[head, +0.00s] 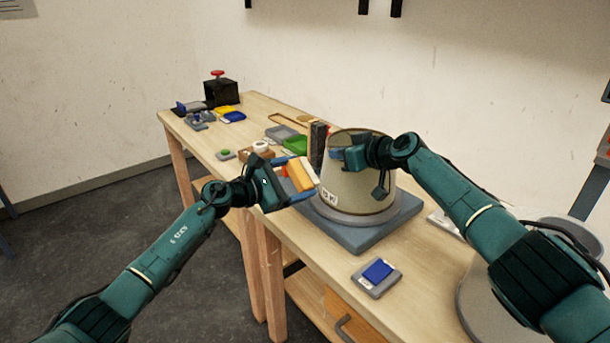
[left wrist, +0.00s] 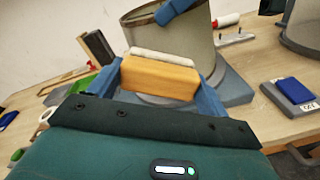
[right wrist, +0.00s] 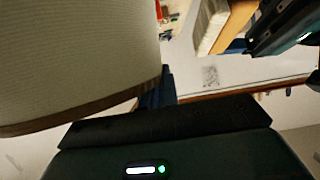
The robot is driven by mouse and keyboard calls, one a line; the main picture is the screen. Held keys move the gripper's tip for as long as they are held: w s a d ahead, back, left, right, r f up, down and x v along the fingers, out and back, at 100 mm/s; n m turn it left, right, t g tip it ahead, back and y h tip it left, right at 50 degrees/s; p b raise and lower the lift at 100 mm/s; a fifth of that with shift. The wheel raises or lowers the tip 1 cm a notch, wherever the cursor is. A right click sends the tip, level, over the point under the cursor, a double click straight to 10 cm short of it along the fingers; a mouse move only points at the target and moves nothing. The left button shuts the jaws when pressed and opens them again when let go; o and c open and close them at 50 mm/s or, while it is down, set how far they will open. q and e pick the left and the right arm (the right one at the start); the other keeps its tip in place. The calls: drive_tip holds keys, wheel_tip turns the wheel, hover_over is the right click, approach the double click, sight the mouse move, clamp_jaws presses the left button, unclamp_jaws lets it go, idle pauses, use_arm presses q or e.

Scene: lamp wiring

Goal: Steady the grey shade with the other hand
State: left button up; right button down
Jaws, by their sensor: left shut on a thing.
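The grey shade (head: 352,188) is a wide drum with a small label, upright on a blue-grey base (head: 355,235). It also shows in the left wrist view (left wrist: 195,50) and fills the left of the right wrist view (right wrist: 75,55). My left gripper (head: 296,180) is shut on an orange block (left wrist: 160,78) with a whitish strip along one edge, close to the shade's left side. My right gripper (head: 345,154) is at the shade's upper rim. One blue finger (right wrist: 160,88) shows beside the shade; the other is hidden, so its grip is unclear.
A blue-topped pad (head: 377,274) lies near the table's front edge. A green piece (head: 296,144), a dark upright block (head: 318,145) and several small parts lie left of and behind the shade. A black box with a red knob (head: 219,90) stands at the far end.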

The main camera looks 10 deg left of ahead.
use_arm(q)
drive_tip(key=shift+s+a, duration=0.15)
drive_tip(key=shift+s, duration=0.1)
use_arm(e)
drive_tip(key=shift+f, duration=0.35)
drive_tip(key=shift+d, duration=0.1)
use_arm(q)
drive_tip(key=shift+v, duration=1.55)
use_arm(e)
drive_tip(key=c, duration=1.6)
unclamp_jaws()
drive_tip(key=shift+r, duration=0.1)
use_arm(q)
drive_tip(key=shift+w, duration=0.1)
